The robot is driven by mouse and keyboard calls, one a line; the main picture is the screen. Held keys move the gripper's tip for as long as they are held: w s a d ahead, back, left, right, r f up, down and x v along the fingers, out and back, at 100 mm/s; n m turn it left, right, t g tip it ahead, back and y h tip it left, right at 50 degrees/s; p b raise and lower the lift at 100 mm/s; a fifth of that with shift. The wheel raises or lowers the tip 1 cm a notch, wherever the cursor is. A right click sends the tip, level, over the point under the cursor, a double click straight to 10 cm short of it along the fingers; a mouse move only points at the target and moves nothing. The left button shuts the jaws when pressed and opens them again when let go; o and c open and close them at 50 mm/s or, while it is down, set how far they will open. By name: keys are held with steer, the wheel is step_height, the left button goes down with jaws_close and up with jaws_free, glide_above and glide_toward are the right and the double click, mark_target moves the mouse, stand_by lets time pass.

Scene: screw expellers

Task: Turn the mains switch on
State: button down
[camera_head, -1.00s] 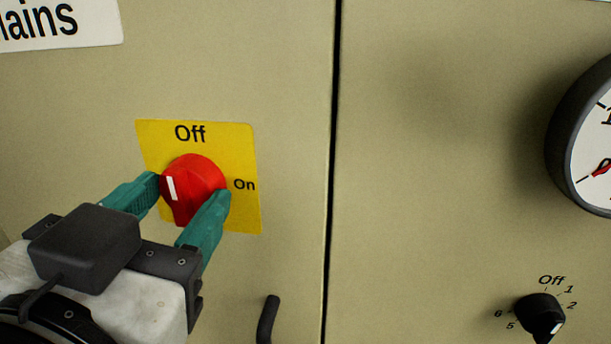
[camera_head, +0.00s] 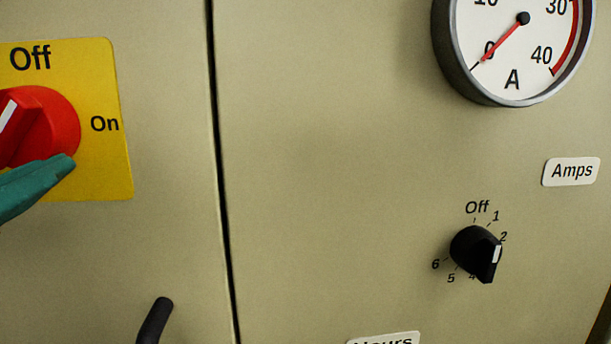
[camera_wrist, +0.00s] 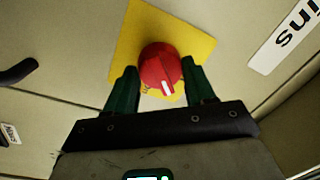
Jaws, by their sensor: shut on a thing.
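The mains switch is a round red knob (camera_head: 42,122) with a raised bar and a white mark, on a yellow plate (camera_head: 100,165) lettered "Off" above and "On" at the right. In the head view the left edge cuts it off, and its white mark leans toward the upper right. One teal finger (camera_head: 38,186) lies against the knob's lower right; the other is out of that view. In the wrist view my gripper (camera_wrist: 160,82) has its fingers on both sides of the red knob (camera_wrist: 158,63), shut on it. The white mark there points down toward the gripper.
A round ammeter (camera_head: 512,50) reads near 0 at the upper right, with an "Amps" label (camera_head: 571,171) below. A black selector knob (camera_head: 476,253) sits under it. A black handle (camera_head: 155,320) juts out at the bottom, left of the dark panel seam (camera_head: 220,200).

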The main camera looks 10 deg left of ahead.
steer(key=shift+f+m+t+h+b, duration=0.1)
steer(key=shift+m+t+h+b, duration=0.25)
steer(key=shift+m+b, duration=4)
steer(key=shift+m+h+p, duration=0.25)
steer(key=shift+m+p, duration=0.3)
steer(key=shift+m, duration=0.2)
steer(key=shift+c, duration=2)
jaws_free()
steer(key=r+b+v, duration=0.1)
steer(key=v, duration=0.9)
steer(key=shift+s+f, duration=0.4)
steer(key=shift+f, duration=0.1)
